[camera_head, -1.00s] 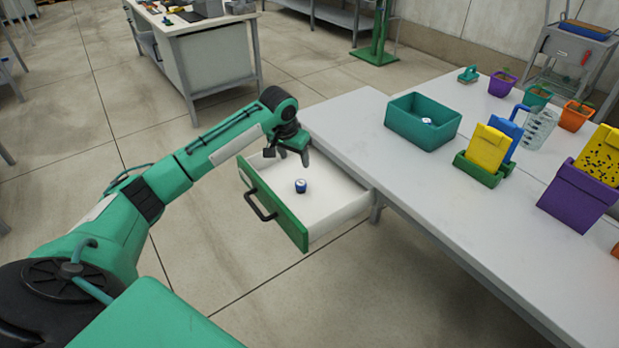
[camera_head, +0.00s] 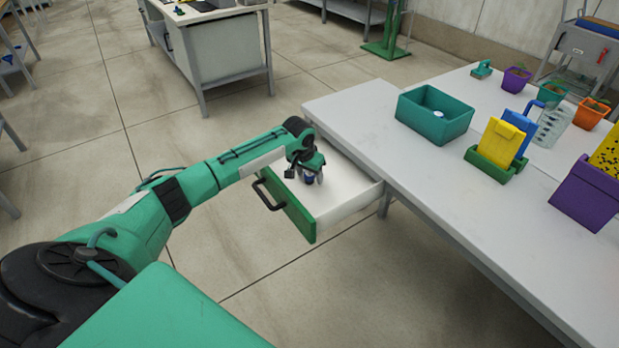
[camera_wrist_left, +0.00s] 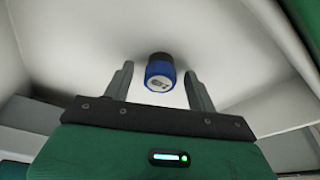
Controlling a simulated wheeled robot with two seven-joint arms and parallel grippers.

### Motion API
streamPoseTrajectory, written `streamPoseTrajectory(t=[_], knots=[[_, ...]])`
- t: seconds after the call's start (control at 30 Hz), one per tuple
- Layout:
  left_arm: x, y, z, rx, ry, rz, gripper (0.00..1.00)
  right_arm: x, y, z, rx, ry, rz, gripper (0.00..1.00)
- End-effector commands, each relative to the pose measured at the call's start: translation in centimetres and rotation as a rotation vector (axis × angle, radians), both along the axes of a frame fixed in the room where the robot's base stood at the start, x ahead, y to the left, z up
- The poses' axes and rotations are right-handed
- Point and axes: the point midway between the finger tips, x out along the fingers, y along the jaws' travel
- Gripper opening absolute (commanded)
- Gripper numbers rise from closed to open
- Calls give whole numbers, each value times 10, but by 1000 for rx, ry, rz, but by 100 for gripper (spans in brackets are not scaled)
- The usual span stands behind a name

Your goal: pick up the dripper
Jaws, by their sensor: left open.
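The dripper (camera_wrist_left: 160,72) is a small blue and dark cylinder with a pale marked face. It is inside the open white drawer (camera_head: 345,195). In the head view the dripper (camera_head: 309,180) is partly hidden by my left gripper (camera_head: 315,178). In the left wrist view my left gripper (camera_wrist_left: 160,82) is open, with one grey finger on each side of the dripper and visible gaps between them. The dripper sits around the level of the fingertips there. My right gripper is not in view.
The drawer has a green front (camera_head: 287,207) with a dark handle (camera_head: 266,194) and hangs under the grey table (camera_head: 430,190).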

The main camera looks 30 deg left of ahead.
Motion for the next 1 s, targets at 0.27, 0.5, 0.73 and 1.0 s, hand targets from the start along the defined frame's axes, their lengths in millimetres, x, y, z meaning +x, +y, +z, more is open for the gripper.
streamPoseTrajectory(t=[0.27,0.5,0.73,1.0], knots=[[2,0,-3,0,-2,-1,57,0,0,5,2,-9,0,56],[1,0,-3,0,-2,-1,12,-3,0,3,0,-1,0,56],[1,0,-3,0,-2,-1,10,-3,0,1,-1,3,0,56],[2,1,25,0,-5,-1,10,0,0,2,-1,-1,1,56]])
